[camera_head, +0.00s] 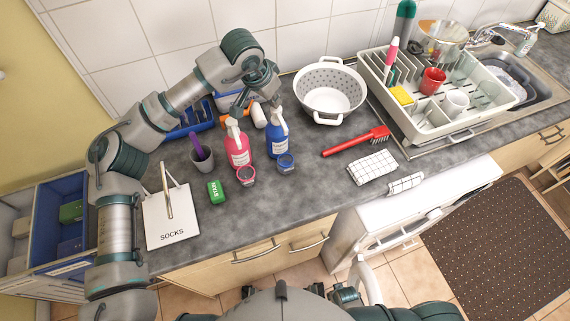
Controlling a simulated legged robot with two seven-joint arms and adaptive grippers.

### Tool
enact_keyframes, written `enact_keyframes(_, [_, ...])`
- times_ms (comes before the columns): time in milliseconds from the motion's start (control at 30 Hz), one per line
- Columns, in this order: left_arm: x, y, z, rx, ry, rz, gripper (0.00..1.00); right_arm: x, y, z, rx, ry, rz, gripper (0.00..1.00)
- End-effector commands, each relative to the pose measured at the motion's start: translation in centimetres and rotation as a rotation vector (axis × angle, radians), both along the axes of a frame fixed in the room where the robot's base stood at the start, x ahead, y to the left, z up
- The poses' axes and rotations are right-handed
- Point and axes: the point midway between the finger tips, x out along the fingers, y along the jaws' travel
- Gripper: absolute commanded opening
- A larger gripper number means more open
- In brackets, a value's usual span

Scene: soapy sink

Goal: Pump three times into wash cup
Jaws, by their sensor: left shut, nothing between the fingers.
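A pink pump bottle (237,150) and a blue pump bottle (277,141) stand upright side by side on the grey counter. A small cup (246,175) sits in front of the pink bottle, and another (286,163) in front of the blue one. Their contents are too small to make out. My left gripper (257,96) is above and behind the bottles, near their pump heads. It is shut and holds nothing; whether it touches a pump head cannot be told. My right arm shows only in part at the bottom edge, and its gripper cannot be made out.
A grey cup with a purple brush (202,157), a green box (216,191) and a socks bag (172,217) stand left. A white colander (330,92), red brush (356,141), checked cloth (373,167) and dish rack (448,123) are right. The counter's front middle is clear.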

Motion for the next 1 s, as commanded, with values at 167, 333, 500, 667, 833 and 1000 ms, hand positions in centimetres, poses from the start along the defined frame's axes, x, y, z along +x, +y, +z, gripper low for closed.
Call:
enact_keyframes(167, [0.0, -0.1, -0.8, 0.001, 0.000, -0.001, 0.00, -0.1, -0.1, -0.5, 0.000, 0.002, 0.000, 0.40])
enact_keyframes(333, [-0.1, -0.1, -1.4, 0.001, 0.001, -0.002, 0.00, -0.2, -0.1, -0.8, -0.001, 0.004, 0.000, 0.40])
enact_keyframes(500, [0.0, -0.1, -2.0, 0.000, 0.001, -0.001, 0.00, -0.3, -0.1, -1.2, 0.000, 0.006, 0.000, 0.40])
enact_keyframes(667, [0.0, -0.1, -2.6, 0.000, 0.002, -0.002, 0.00, -0.4, -0.1, -1.6, -0.001, 0.008, 0.000, 0.40])
enact_keyframes(833, [0.0, -0.1, -2.5, 0.001, 0.002, -0.001, 0.00, -0.4, -0.1, -1.5, 0.000, 0.007, 0.000, 0.40])
enact_keyframes(1000, [0.0, -0.1, -2.3, 0.002, 0.003, -0.001, 0.00, -0.3, -0.1, -1.2, 0.000, 0.006, 0.000, 0.40])
